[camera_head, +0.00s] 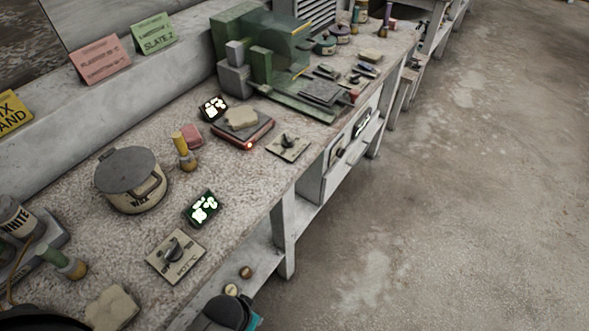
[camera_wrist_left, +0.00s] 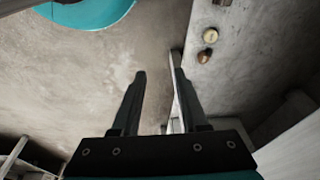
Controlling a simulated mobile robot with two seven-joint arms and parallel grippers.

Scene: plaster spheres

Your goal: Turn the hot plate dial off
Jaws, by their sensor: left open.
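The hot plate (camera_head: 262,134) is a flat reddish-brown slab with a pale lump on it and a small red glow at its front corner. To its right, at the bench edge, is a square plate with a dark dial (camera_head: 287,140). A second, similar dial (camera_head: 173,246) is on a plate nearer me, in front of the wax pot (camera_head: 125,168). The exact dial settings are too small to read. My left gripper (camera_wrist_left: 157,75) is open and empty in the left wrist view, with no dial between its fingers. My right gripper is not in view.
A dark panel with lit white patches (camera_head: 213,108) stands behind the hot plate; a green one (camera_head: 202,208) is near the closer dial. A yellow-topped brush (camera_head: 184,150) and green machine (camera_head: 262,50) stand on the bench. Open floor (camera_head: 450,200) lies right.

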